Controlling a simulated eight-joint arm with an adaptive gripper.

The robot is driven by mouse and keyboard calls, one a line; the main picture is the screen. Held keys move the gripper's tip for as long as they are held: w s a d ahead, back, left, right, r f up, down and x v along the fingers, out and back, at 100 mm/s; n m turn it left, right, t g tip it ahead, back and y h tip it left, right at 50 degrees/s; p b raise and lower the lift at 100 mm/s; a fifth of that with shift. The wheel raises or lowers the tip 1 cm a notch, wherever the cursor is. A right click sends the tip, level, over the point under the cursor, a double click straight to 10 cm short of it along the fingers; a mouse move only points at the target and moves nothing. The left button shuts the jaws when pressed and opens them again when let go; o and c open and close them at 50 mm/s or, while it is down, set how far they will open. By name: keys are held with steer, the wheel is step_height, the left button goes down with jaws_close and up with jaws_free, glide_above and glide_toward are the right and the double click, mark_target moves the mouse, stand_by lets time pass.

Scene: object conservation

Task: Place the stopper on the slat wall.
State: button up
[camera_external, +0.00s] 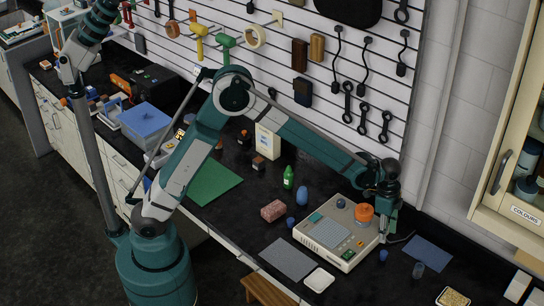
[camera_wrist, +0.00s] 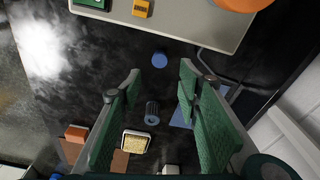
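A small dark-blue round piece, which may be the stopper, stands on the black worktop (camera_external: 225,225) beside the console (camera_external: 340,230). It shows in the external view (camera_external: 383,256) and in the wrist view (camera_wrist: 159,59). A similar dark-blue piece (camera_external: 291,222) stands left of the console, so I cannot tell for sure which is the stopper. My gripper (camera_external: 388,230) is above the worktop at the console's right end. In the wrist view its green fingers (camera_wrist: 160,85) are apart with nothing held between them. The white slat wall (camera_external: 325,100) stands behind the worktop.
An orange round object (camera_external: 364,213) sits on the console close to my gripper. A grey cup (camera_external: 418,270), a blue sheet (camera_external: 428,251) and a gold-filled tray (camera_external: 452,297) lie to the right. Tools hang on the slat wall, with bare slats between them.

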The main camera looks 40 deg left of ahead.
steer(key=shift+a+r, duration=0.1)
steer(key=s+a+r+n+t, duration=0.1)
steer(key=a+r+n, duration=0.1)
steer(key=a+r, duration=0.6)
steer(key=s+a+r+n+t, duration=0.1)
steer(key=s+a+r+n, duration=0.3)
steer(key=a, duration=0.8)
steer(key=w+a+r+n+t, duration=0.1)
steer(key=a+r, duration=0.6)
steer(key=a, duration=0.4)
steer(key=s+a+n+t, duration=0.2)
steer(key=s+a+n, duration=0.2)
steer(key=s+a, duration=0.6)
steer(key=s+a+n+t+y, duration=0.1)
steer(key=s+a+n, duration=0.3)
steer(key=s+a, duration=0.7)
steer(key=a+t, duration=0.1)
steer(key=a, duration=0.4)
steer(key=shift+s+r, duration=0.2)
steer(key=shift+r, duration=0.2)
